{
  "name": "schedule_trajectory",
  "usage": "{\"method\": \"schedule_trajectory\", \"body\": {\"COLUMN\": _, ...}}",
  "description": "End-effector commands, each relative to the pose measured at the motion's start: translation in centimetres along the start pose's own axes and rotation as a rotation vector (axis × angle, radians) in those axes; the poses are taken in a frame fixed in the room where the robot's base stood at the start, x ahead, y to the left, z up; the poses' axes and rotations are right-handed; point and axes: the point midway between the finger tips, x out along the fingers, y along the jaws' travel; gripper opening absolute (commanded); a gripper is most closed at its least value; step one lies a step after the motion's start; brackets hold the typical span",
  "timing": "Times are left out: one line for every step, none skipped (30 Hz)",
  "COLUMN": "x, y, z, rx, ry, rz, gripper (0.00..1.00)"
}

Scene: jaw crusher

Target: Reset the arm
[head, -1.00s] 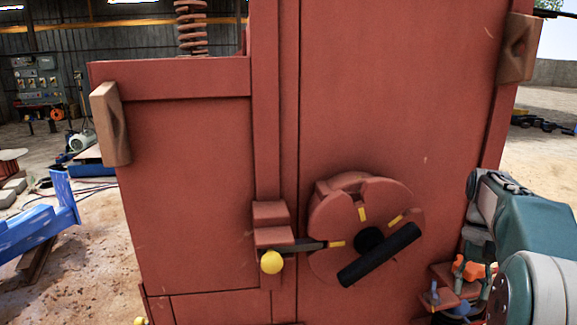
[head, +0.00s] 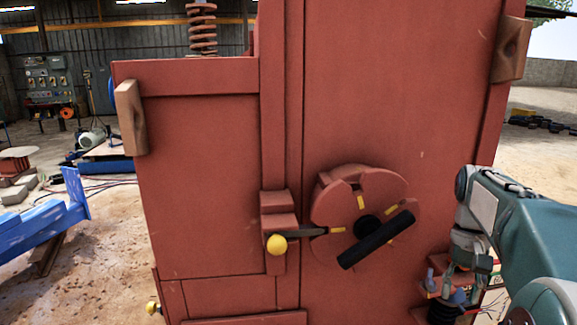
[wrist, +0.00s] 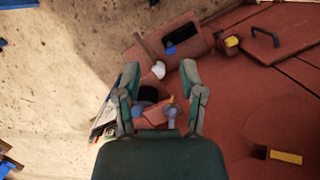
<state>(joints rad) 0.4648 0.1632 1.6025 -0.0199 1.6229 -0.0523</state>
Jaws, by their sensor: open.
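My arm (head: 525,235) is at the right of the head view, bent with its end pointing down in front of the red crusher (head: 200,180). My gripper's fingers are not clear there. In the wrist view my gripper (wrist: 160,78) is open and empty, its two fingers spread apart. Below and beyond the fingers are small tools on a red holder, with an orange piece (wrist: 153,112) and a blue-grey piece (wrist: 170,118) showing between them. The same holder (head: 482,280) is partly hidden by my arm in the head view.
A round red dial (head: 330,205) with a black handle (head: 376,240) and a lever with a yellow knob (head: 277,245) stick out of the crusher front. A blue frame (head: 45,215) stands at the left. Dirt ground (head: 95,270) is open at lower left.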

Motion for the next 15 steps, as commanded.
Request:
{"method": "schedule_trajectory", "body": {"x": -0.1, "y": -0.7, "z": 0.7, "rx": -0.015, "ry": 0.023, "rz": 0.004, "gripper": 0.51}}
{"method": "schedule_trajectory", "body": {"x": -0.1, "y": -1.1, "z": 1.1, "rx": -0.022, "ry": 0.037, "rz": 0.007, "gripper": 0.51}}
{"method": "schedule_trajectory", "body": {"x": -0.2, "y": -1.6, "z": 1.6, "rx": -0.034, "ry": 0.058, "rz": 0.010, "gripper": 0.51}}
{"method": "schedule_trajectory", "body": {"x": -0.2, "y": -2.1, "z": 2.1, "rx": -0.044, "ry": 0.076, "rz": 0.012, "gripper": 0.51}}
{"method": "schedule_trajectory", "body": {"x": -0.1, "y": -2.5, "z": 2.6, "rx": -0.054, "ry": 0.094, "rz": 0.014, "gripper": 0.51}}
{"method": "schedule_trajectory", "body": {"x": -0.1, "y": -3.2, "z": 3.3, "rx": -0.071, "ry": 0.123, "rz": 0.017, "gripper": 0.51}}
{"method": "schedule_trajectory", "body": {"x": 0.0, "y": -3.8, "z": 4.0, "rx": -0.083, "ry": 0.147, "rz": 0.019, "gripper": 0.51}}
{"method": "schedule_trajectory", "body": {"x": 0.1, "y": -4.3, "z": 4.6, "rx": -0.098, "ry": 0.172, "rz": 0.021, "gripper": 0.51}}
{"method": "schedule_trajectory", "body": {"x": 0.3, "y": -5.1, "z": 5.5, "rx": -0.116, "ry": 0.206, "rz": 0.023, "gripper": 0.51}}
{"method": "schedule_trajectory", "body": {"x": 0.5, "y": -5.6, "z": 6.2, "rx": -0.131, "ry": 0.231, "rz": 0.024, "gripper": 0.51}}
{"method": "schedule_trajectory", "body": {"x": 0.7, "y": -6.1, "z": 6.9, "rx": -0.145, "ry": 0.256, "rz": 0.024, "gripper": 0.51}}
{"method": "schedule_trajectory", "body": {"x": 0.9, "y": -6.7, "z": 7.8, "rx": -0.164, "ry": 0.290, "rz": 0.024, "gripper": 0.51}}
{"method": "schedule_trajectory", "body": {"x": 1.2, "y": -7.1, "z": 8.5, "rx": -0.178, "ry": 0.315, "rz": 0.023, "gripper": 0.51}}
{"method": "schedule_trajectory", "body": {"x": 1.5, "y": -7.6, "z": 9.1, "rx": -0.192, "ry": 0.341, "rz": 0.022, "gripper": 0.51}}
{"method": "schedule_trajectory", "body": {"x": 1.9, "y": -8.1, "z": 10.0, "rx": -0.212, "ry": 0.374, "rz": 0.019, "gripper": 0.51}}
